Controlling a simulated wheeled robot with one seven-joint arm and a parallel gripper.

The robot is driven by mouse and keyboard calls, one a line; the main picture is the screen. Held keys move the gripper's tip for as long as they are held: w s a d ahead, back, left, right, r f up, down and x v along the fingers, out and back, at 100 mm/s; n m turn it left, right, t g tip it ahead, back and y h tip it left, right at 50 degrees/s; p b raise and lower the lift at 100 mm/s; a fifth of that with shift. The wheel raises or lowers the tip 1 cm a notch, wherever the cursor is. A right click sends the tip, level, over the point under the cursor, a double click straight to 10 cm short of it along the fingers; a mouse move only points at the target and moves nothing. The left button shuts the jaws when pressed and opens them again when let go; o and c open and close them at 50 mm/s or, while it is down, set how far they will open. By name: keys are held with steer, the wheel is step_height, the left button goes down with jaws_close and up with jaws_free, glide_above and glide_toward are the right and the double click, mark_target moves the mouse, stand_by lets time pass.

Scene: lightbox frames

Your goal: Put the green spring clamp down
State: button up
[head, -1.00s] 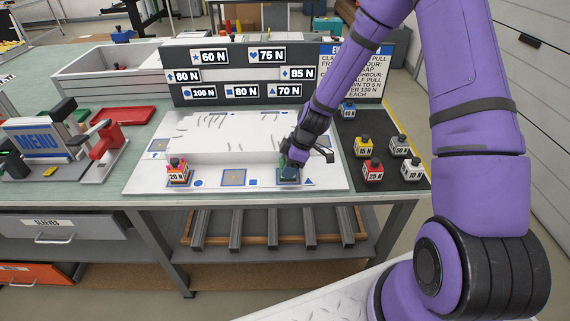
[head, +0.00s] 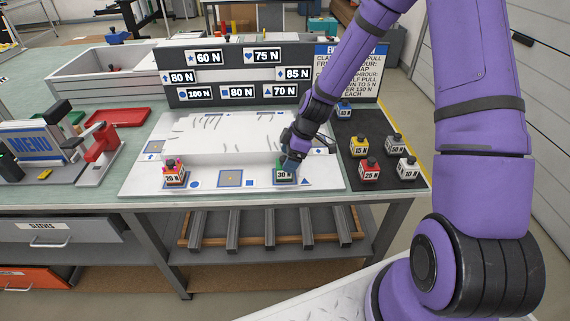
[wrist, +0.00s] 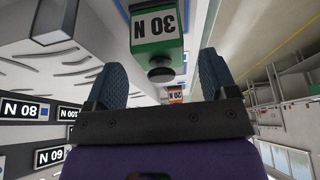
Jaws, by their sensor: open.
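The green spring clamp (head: 284,173), marked 30 N, stands upright at the front right of the white board (head: 208,187). In the wrist view the green clamp (wrist: 157,38) appears upside down, its black knob pointing toward my gripper. My gripper (head: 292,160) is just above and behind the clamp in the head view. In the wrist view my gripper (wrist: 162,75) has its two fingers wide apart, with clear gaps on both sides of the knob. It holds nothing. My gripper hides part of the clamp's top in the head view.
A 20 N clamp (head: 174,174) stands at the board's front left, with an empty pad (head: 230,179) between. Several other clamps stand on the dark mat (head: 349,181) at right, including a yellow one (head: 359,147). A sign panel (head: 290,74) rises behind the board.

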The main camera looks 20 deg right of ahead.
steer(key=s+d+r+m+t+h, duration=0.15)
steer(key=s+r, duration=0.25)
steer(key=r, duration=0.5)
steer(key=s+d+r+m+h, duration=0.1)
steer(key=s+r+m, duration=0.3)
steer(key=r, duration=0.5)
steer(key=s+d+r+m+h, duration=0.15)
steer(key=s+r, duration=0.35)
steer(key=r, duration=0.5)
steer(key=s+r+m+t, duration=0.1)
steer(key=s+r+m, duration=0.2)
steer(key=s, duration=0.5)
steer(key=s+d+r+m+t, duration=0.1)
steer(key=s+r+m, duration=0.3)
steer(key=s, duration=0.4)
steer(key=shift+d+r, duration=0.3)
steer(key=shift+r, duration=0.2)
